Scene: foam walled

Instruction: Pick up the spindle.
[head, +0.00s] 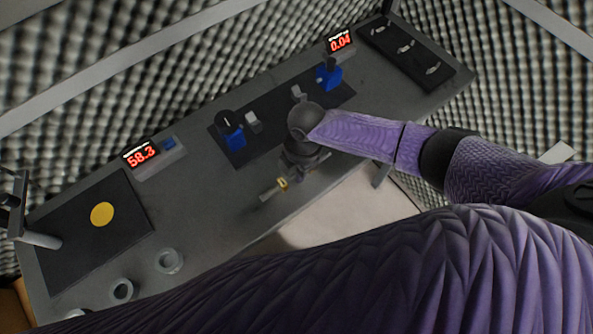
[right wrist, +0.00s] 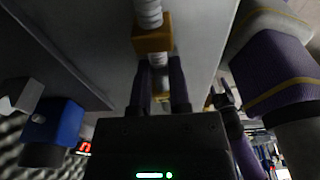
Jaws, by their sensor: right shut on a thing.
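The spindle is a pale grey ribbed rod with a brass-coloured block on it. In the right wrist view the spindle (right wrist: 152,38) runs up and away from between the fingers. My right gripper (right wrist: 160,68) is shut on it just below the block, and the fingers hide part of the rod. In the head view my right gripper (head: 289,177) is over the front edge of the bench, with the spindle's end (head: 268,193) sticking out to the lower left. I cannot tell whether the spindle touches the bench.
The grey bench (head: 205,215) carries a dark mat with a yellow disc (head: 102,214), red displays (head: 141,155), blue fixtures (head: 231,137), grey rings (head: 168,261) and a dark tray (head: 408,50) with small parts. Foam walls stand behind.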

